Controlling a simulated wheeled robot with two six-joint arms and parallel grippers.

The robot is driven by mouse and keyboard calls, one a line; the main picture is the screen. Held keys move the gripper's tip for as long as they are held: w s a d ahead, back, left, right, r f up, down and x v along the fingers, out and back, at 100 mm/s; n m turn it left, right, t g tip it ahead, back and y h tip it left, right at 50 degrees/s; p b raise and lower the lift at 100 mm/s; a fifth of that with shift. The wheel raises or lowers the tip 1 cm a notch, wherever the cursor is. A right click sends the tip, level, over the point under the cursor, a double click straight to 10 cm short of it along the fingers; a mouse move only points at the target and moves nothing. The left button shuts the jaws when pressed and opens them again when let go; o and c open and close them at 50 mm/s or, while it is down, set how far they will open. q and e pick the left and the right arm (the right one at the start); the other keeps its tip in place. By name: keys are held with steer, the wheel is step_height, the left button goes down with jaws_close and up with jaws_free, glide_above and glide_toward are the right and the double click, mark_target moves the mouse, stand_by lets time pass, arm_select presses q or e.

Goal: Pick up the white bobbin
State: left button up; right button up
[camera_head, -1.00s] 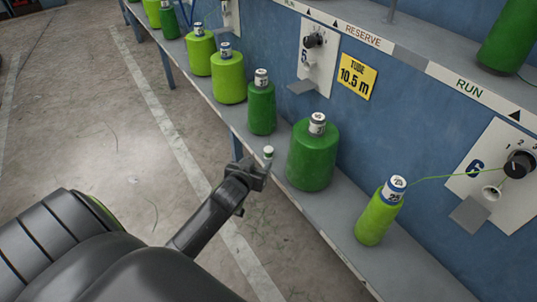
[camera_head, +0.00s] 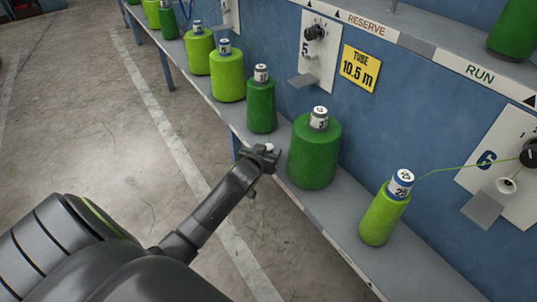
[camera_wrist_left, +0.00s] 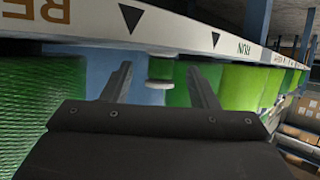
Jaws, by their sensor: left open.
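The white bobbin (camera_head: 269,147) is small; in the head view mostly its pale top shows, just past my left gripper (camera_head: 265,157), near the front edge of the shelf. The gripper is open, and I see no contact. How far the bobbin is from the fingertips is hard to tell. My right gripper is not in view.
A large dark green cone (camera_head: 314,160) stands close to the right of the gripper. A smaller green cone (camera_head: 261,104) stands behind it. A light green cone (camera_head: 384,216) with a thread stands further right. The blue wall panel (camera_head: 362,135) rises behind the shelf (camera_head: 345,215).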

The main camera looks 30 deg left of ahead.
arm_select(q)
steer(key=shift+x, duration=1.1)
steer(key=shift+s, duration=0.1)
steer(key=c, duration=1)
steer(key=shift+r, duration=0.1)
steer(key=shift+c, duration=0.2)
